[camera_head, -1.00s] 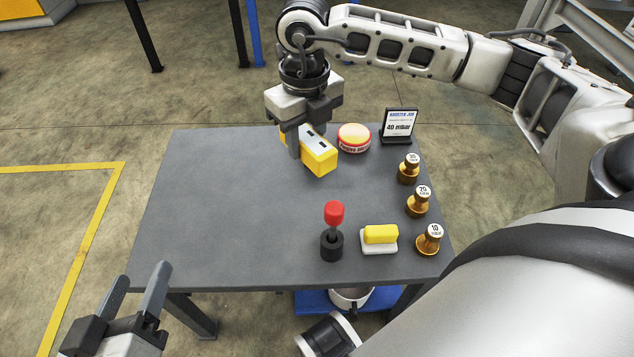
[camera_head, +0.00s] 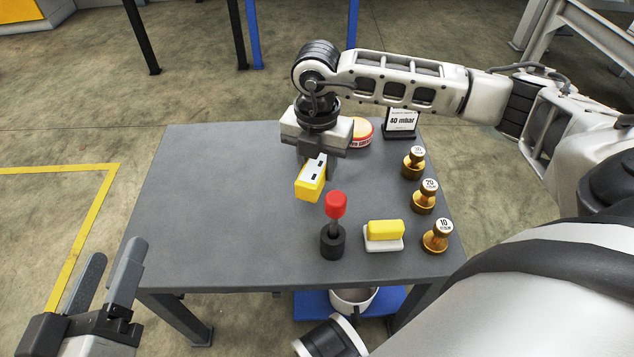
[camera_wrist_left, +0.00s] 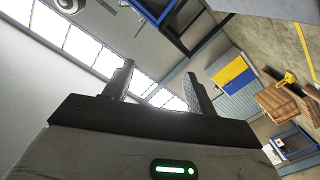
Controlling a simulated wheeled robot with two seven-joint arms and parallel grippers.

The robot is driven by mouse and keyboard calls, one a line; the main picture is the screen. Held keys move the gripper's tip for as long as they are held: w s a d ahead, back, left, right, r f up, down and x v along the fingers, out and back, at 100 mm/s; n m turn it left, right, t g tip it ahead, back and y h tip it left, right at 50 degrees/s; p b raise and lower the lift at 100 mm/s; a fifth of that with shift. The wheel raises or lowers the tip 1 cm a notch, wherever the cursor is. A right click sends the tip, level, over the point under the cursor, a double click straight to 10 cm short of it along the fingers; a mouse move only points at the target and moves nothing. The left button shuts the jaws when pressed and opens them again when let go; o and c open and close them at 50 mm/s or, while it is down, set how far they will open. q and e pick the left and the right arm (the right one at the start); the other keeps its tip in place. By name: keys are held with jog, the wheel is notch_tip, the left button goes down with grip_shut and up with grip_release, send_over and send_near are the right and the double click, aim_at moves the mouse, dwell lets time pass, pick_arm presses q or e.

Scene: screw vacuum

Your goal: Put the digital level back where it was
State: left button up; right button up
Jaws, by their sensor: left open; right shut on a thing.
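The yellow digital level (camera_head: 311,184), with a pale top face, is held by my right gripper (camera_head: 314,164) above the middle of the grey table (camera_head: 215,210). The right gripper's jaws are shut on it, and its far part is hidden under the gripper. I cannot tell how high it hangs above the surface. My left gripper (camera_head: 103,278) is open and empty, left of the table's front edge. Its two fingers also show apart in the left wrist view (camera_wrist_left: 160,95).
A red-topped black tool (camera_head: 334,232) stands just in front of the level. A yellow block on a white base (camera_head: 384,234) and several brass weights (camera_head: 424,197) stand to the right. A round tin (camera_head: 362,132) and a 40 mbar sign (camera_head: 401,122) are behind. The table's left half is clear.

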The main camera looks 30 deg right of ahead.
notch_tip(320, 180, down, 4)
jog(key=shift+r+b, duration=0.15)
jog(key=shift+b, duration=0.5)
pick_arm(q)
jog(key=r, duration=0.1)
jog(key=w+m+t, duration=0.1)
jog(key=r+t, duration=0.1)
jog(key=shift+w+a+r+m, duration=0.2)
jog(key=shift+a+r+m, duration=0.05)
jog(key=shift+r+m, duration=0.15)
pick_arm(e)
jog(key=shift+f, duration=0.25)
jog(key=o, duration=1.2)
pick_arm(q)
jog(key=shift+r+h, duration=0.1)
jog(key=shift+h, duration=0.2)
